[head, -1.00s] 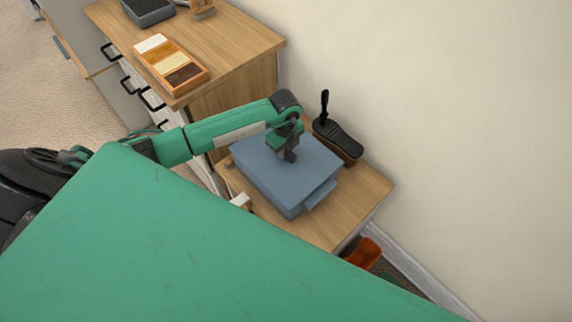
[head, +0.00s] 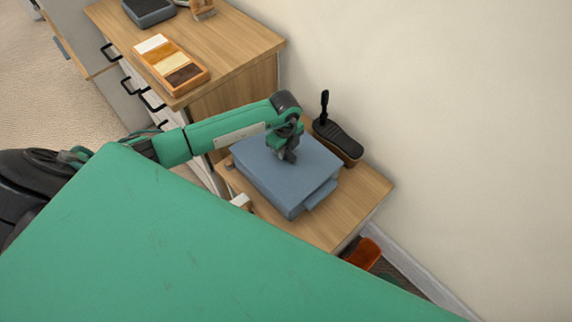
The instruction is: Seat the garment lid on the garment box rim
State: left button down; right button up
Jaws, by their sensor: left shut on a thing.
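The garment lid (head: 308,174) is a flat blue-grey panel on top of the blue-grey garment box (head: 270,193), which stands on a wooden shelf top. The lid looks level and covers the box opening. I cannot tell from this angle whether it sits fully down on the rim. A small tab (head: 322,195) juts from the box's right side. My left gripper (head: 290,158) points down at the middle of the lid and is shut on a part of it that the fingers hide. My right gripper is not in view.
A black shoe-like item with an upright handle (head: 340,140) stands close behind the box by the wall. Bare wooden shelf top (head: 345,215) lies to the right. A dresser (head: 235,55) with a divided tray (head: 170,64) is at upper left. My green body part covers the lower view.

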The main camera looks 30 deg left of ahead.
pick_arm(q)
jog(key=shift+s+f, duration=0.1)
jog(key=shift+f, duration=0.05)
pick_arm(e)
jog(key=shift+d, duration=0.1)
pick_arm(q)
jog(key=c, duration=1.6)
grip_release()
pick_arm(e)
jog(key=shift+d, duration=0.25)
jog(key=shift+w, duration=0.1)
